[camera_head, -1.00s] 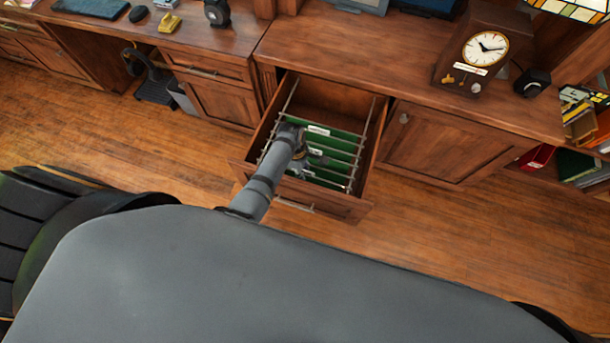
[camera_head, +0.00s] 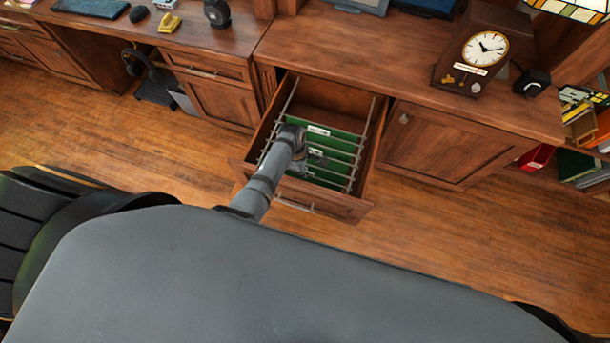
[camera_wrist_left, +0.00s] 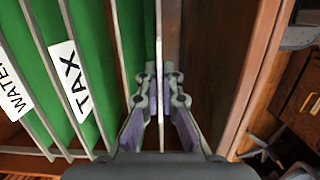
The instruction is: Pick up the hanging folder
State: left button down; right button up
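Green hanging folders (camera_head: 336,154) with white labels hang in a row on rails inside the open wooden drawer (camera_head: 345,205). My left gripper (camera_head: 318,160) is low over the drawer, among the folders. In the left wrist view its two fingers (camera_wrist_left: 161,95) stand close together, one on each side of the thin upright edge of a hanging folder (camera_wrist_left: 160,45), and look shut on it. The folder's face is hidden from this angle. To its left, further green folders (camera_wrist_left: 83,30) carry labels reading "TAX" and "WATER", the latter partly cut off. My right gripper is not in view.
The drawer's wooden side (camera_wrist_left: 255,75) runs close to the right of the fingers in the left wrist view. A clock (camera_head: 475,50) stands on the cabinet top above a closed door (camera_head: 440,145). Wooden floor (camera_head: 470,230) lies clear in front.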

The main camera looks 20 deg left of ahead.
pick_arm(q)
jog(key=shift+r, duration=0.2)
dwell(0.5)
notch_tip(320, 180, up, 18)
jog(key=p, duration=1.9)
